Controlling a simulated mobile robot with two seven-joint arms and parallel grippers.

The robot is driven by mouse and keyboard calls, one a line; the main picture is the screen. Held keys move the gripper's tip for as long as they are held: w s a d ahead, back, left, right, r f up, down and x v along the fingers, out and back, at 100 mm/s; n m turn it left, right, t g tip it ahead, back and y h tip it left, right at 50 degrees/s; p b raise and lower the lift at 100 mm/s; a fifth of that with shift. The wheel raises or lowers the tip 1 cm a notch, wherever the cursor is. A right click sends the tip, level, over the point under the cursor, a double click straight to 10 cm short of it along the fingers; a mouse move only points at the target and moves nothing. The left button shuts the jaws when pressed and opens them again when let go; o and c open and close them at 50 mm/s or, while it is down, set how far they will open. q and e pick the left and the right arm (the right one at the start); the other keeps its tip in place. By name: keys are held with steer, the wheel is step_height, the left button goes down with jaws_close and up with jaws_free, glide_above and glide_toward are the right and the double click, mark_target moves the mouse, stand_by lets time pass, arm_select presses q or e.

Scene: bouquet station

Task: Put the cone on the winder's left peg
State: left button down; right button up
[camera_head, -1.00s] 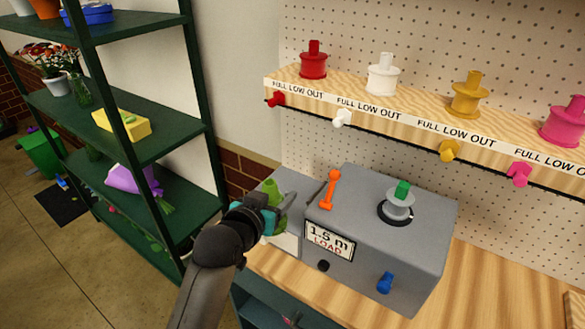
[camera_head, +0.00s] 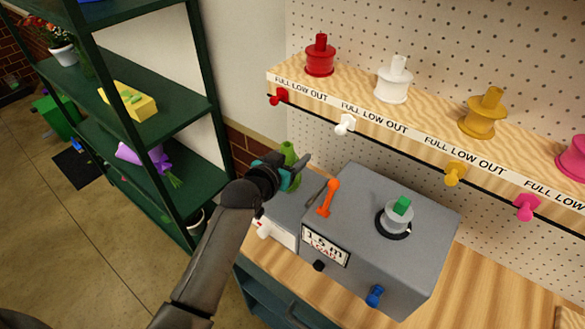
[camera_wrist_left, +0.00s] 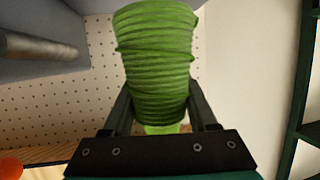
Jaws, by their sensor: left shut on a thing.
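The green ribbed cone (camera_head: 288,151) is in my left gripper (camera_head: 290,172), above the low grey box at the winder's left. In the left wrist view the cone (camera_wrist_left: 157,60) stands between the two fingers (camera_wrist_left: 160,108), which are shut on it. The winder (camera_head: 355,215) is a grey box with an orange lever (camera_head: 328,196), a "1.5 m LOAD" display and a grey spool (camera_head: 398,219) with a green top. A dark grey rod (camera_wrist_left: 35,45) shows in the left wrist view; I cannot tell whether it is the left peg. My right gripper is out of view.
A wooden shelf (camera_head: 415,125) with red, white, yellow and pink spools runs behind the winder. A green rack (camera_head: 130,120) stands at the left.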

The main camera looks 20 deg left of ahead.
arm_select(q)
steer(key=shift+f, duration=1.7)
steer(key=shift+f+b, duration=0.1)
steer(key=shift+b, duration=0.2)
steer(key=shift+c, duration=1)
jaws_free()
steer(key=shift+s, duration=0.1)
steer(key=p+v, duration=0.1)
steer(key=v, duration=1.1)
